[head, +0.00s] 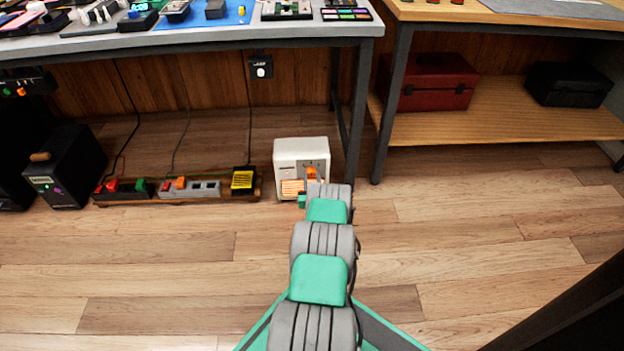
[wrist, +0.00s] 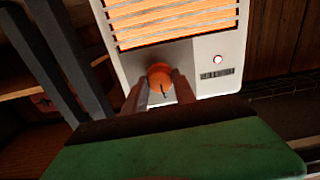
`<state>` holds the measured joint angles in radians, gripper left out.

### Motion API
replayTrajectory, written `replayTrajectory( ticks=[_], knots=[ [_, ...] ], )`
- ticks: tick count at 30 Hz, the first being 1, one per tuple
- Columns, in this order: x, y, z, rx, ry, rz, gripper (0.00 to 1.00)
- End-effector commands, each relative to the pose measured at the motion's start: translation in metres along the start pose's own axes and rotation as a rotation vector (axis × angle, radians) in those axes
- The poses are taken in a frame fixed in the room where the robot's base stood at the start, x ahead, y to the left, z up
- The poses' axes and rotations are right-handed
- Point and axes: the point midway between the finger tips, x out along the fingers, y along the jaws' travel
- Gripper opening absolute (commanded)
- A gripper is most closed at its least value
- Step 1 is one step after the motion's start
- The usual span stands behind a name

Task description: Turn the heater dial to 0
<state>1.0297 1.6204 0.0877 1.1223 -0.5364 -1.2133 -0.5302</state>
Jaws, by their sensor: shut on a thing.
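The heater (head: 288,150) is a small white box on the floor under the grey workbench, with a glowing orange grille on its front. The wrist view shows the heater's white front (wrist: 205,55) close up, tilted in the picture. Its orange dial (wrist: 160,77) has a dark pointer mark on its face. My gripper (wrist: 159,88) is shut on the dial, one finger on each side. In the head view the dial (head: 311,172) shows just above my arm, which hides the fingers. The dial's number markings are too small to read.
A red light (wrist: 218,59) shows on the heater front. Power strips on a wooden board (head: 140,202) lie left of the heater, with cords rising behind. A bench leg (head: 358,110) stands close on the heater's right. The floor in front (head: 150,255) is clear.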

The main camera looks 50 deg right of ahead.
Motion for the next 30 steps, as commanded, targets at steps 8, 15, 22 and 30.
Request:
replayTrajectory(
  ticks=[8, 15, 22, 30],
  knots=[
    [0.0003, 0.0001, 0.0, -0.133, 0.0, 0.0, 0.0],
    [-0.0002, 0.0004, 0.0006, -0.329, -0.001, 0.0, 0.0],
    [0.0003, 0.0009, 0.0, -0.522, -0.001, -0.001, 0.0],
    [0.0002, 0.0016, 0.0, -0.691, -0.001, 0.0, 0.0]
  ],
)
